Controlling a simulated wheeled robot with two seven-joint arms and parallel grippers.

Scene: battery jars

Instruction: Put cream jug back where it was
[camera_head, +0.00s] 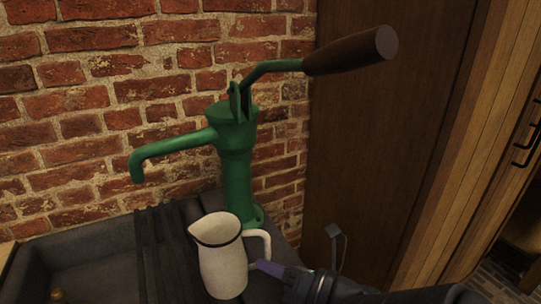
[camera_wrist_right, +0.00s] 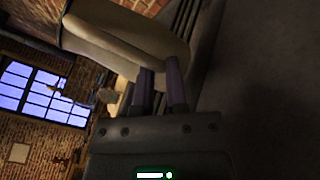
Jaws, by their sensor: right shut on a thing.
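In the right wrist view the purple fingers (camera_wrist_right: 160,75) are closed at the pale curved handle (camera_wrist_right: 130,34). My left gripper is not in view.
A green hand pump (camera_head: 236,165) with a brown wooden grip stands right behind the jug, its spout to the left. A dark sink (camera_head: 85,255) lies left of the ribbed drainboard (camera_head: 160,250). A brick wall (camera_head: 120,90) closes the back, a dark wooden panel (camera_head: 385,130) the right.

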